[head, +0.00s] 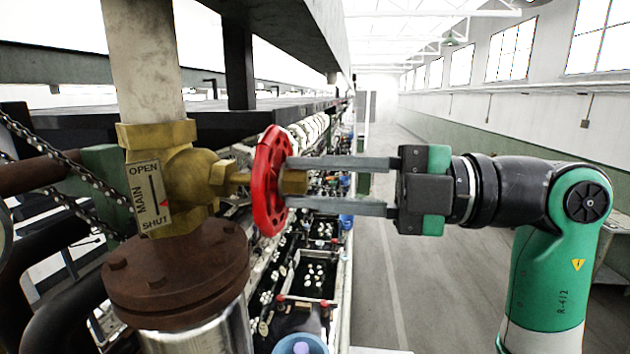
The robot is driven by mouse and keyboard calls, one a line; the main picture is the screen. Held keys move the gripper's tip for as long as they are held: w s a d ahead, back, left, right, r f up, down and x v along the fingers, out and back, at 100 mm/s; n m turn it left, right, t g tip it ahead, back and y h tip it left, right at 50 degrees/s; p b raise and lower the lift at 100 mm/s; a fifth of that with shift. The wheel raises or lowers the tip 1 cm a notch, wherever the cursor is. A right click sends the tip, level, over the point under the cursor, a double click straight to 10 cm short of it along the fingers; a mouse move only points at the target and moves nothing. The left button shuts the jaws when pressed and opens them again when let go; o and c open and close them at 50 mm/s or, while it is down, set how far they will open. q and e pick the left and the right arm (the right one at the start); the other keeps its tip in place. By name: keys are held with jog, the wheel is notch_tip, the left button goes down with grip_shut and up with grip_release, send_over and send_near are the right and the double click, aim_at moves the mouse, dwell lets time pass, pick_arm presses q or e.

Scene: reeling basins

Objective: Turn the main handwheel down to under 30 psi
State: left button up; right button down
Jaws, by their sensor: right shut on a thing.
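The red main handwheel (268,181) stands nearly edge-on at the end of a brass valve (190,175). The valve's plate (148,198) reads OPEN at the top, MAIN along the side and SHUT at the bottom, with a red mark near the SHUT end. My right gripper (292,184) comes in from the right and is shut on the handwheel, one finger above and one below the hub. The fingertips are partly hidden at the wheel. A round rim at the far left edge may be a gauge; no reading shows. My left gripper is not in view.
A pale vertical pipe (146,60) rises above the valve, and a rusty flange (178,268) sits below it. A chain (70,172) hangs at the left. Rows of basins (305,275) run behind the wheel. The aisle floor (400,260) is clear.

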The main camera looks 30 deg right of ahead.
jog(key=m, duration=0.8)
jog(key=c, duration=0.7)
grip_release()
grip_shut()
jog(key=m, duration=0.7)
jog(key=shift+m, duration=0.3)
grip_release()
